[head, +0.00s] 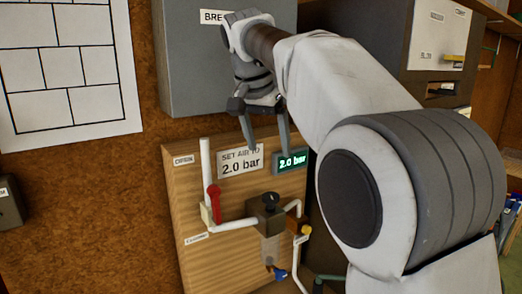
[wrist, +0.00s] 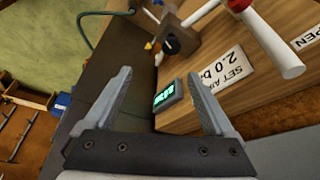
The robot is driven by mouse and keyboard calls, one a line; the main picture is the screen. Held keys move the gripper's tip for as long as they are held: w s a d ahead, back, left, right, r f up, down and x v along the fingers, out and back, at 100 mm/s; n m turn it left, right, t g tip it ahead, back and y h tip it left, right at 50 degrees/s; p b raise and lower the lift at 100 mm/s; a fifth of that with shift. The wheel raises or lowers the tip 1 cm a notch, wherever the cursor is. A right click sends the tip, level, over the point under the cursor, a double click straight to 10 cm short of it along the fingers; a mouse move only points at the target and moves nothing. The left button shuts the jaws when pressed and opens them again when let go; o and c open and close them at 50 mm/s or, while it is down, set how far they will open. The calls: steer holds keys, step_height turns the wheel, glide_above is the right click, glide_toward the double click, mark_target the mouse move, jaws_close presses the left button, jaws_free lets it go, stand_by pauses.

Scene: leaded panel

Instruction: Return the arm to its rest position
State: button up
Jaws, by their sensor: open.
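My gripper (head: 268,146) is open and empty in front of the upper part of a wooden air panel (head: 183,176). Its two fingers hang down near the "SET AIR TO 2.0 bar" label (head: 240,161) and a small green display (head: 290,161) reading 2.0 bar. In the wrist view the open fingers (wrist: 160,100) show with the display (wrist: 168,96) between them. My arm reaches in from the right of the head view. The panel also carries a red-handled valve (head: 214,203), white pipes and a dark regulator knob (head: 270,201).
A grey box (head: 185,60) hangs above the panel, close behind my gripper. A white sheet with a brick-like line pattern (head: 65,70) is on the brown wall at left. A dark cabinet (head: 425,40) stands at upper right. A yellow-handled valve (head: 305,230) sits low on the panel.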

steer(key=s+d+f+n+b, duration=0.1)
steer(key=s+d+f+n, duration=0.1)
steer(key=s+d, duration=0.45)
steer(key=s+d+f+n+t+y+b, duration=0.1)
steer(key=s+d+f, duration=0.2)
steer(key=s+f, duration=0.7)
steer(key=s+d+f+n+y+b, duration=0.1)
steer(key=s+d+f, duration=0.3)
steer(key=s+f, duration=0.6)
steer(key=shift+s+n+t+b, duration=0.4)
steer(key=shift+s+n+b, duration=0.15)
steer(key=shift+s+n, duration=0.25)
stand_by(1.1)
